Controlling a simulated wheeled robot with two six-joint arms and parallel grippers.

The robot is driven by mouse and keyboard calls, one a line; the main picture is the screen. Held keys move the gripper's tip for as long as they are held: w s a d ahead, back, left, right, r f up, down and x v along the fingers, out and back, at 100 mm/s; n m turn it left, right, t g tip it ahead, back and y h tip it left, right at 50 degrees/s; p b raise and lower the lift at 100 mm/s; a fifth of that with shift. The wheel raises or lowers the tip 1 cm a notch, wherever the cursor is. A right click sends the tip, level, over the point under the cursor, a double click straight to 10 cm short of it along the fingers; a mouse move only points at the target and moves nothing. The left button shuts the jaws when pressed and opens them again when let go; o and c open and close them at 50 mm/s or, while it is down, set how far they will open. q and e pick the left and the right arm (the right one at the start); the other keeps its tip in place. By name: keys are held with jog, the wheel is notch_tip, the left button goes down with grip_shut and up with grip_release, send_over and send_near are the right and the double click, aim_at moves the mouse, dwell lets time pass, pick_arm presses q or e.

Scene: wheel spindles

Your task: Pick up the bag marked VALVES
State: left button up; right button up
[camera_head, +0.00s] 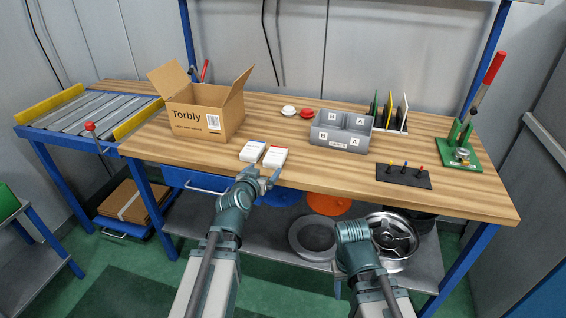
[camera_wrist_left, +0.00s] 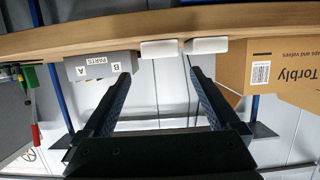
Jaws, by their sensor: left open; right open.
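Two white packets lie side by side near the front edge of the workbench, one with a blue band (camera_head: 253,151) and one with a red band (camera_head: 275,157). Their print is too small to read, so I cannot tell which is marked VALVES. In the left wrist view, which is upside down, they show edge-on as two white slabs (camera_wrist_left: 161,48) (camera_wrist_left: 207,45). My left gripper (camera_head: 264,174) is open and empty, just in front of the packets and apart from them. Its spread fingers show in the left wrist view (camera_wrist_left: 158,76). My right arm is low at the front; its fingers do not show.
An open Torbly carton (camera_head: 205,118) stands left of the packets. A grey parts bin (camera_head: 340,138) stands to the right. A dark peg board (camera_head: 403,176) and a green lever press (camera_head: 462,150) are further right. Bare wood (camera_head: 330,172) lies right of the packets.

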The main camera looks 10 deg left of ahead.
aim_at(275, 155)
pick_arm(q)
jog(key=b+x, duration=0.2)
jog(key=x, duration=0.5)
jog(key=shift+w+f, duration=0.2)
jog(key=shift+w, duration=1.1)
jog(key=x, duration=0.2)
jog(key=b+x, duration=0.1)
jog(key=x, duration=0.1)
jog(key=shift+w+r, duration=0.2)
jog(key=shift+c, duration=0.6)
jog(key=c, duration=1)
jog(key=shift+r, duration=0.1)
